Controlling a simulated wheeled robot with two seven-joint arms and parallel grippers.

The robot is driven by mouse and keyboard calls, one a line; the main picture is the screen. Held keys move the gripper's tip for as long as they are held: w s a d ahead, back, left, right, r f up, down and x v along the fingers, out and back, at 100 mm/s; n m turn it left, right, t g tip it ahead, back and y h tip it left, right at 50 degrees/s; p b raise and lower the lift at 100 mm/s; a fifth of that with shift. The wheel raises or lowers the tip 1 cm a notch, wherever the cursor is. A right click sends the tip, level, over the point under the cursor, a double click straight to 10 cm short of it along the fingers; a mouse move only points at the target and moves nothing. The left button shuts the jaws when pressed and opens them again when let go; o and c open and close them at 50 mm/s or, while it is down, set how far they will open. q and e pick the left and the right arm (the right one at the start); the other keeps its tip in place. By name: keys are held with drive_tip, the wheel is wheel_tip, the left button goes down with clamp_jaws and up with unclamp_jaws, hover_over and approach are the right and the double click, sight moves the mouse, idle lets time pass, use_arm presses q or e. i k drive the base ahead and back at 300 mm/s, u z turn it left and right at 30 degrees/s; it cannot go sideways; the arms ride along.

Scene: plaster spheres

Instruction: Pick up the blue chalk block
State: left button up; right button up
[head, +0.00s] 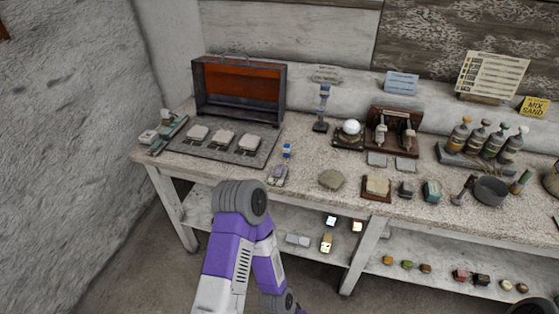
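A small upright blue item with a pale band (287,151) stands on the worktop, right of the grey mat. A teal-blue block (432,191) sits near the front edge on the right, beside a dark grey block. I cannot tell for sure which of the two is the blue chalk block. My purple and white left arm rises from the bottom and folds back down in front of the table. Its gripper is not visible. My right gripper is not visible either. No gripper is seen touching either blue item.
The speckled worktop (310,204) has a shelf below with small blocks. A grey-lilac object (278,176) lies at the front edge near the upright blue item. Nearby are a stone (332,180), a wooden-framed pad (377,186), a dark bowl (491,190) and several bottles.

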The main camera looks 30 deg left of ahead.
sight(286, 149)
drive_tip(key=k, duration=0.95)
drive_tip(key=u, duration=0.7)
drive_tip(key=i, duration=0.95)
drive_tip(key=u, duration=0.15)
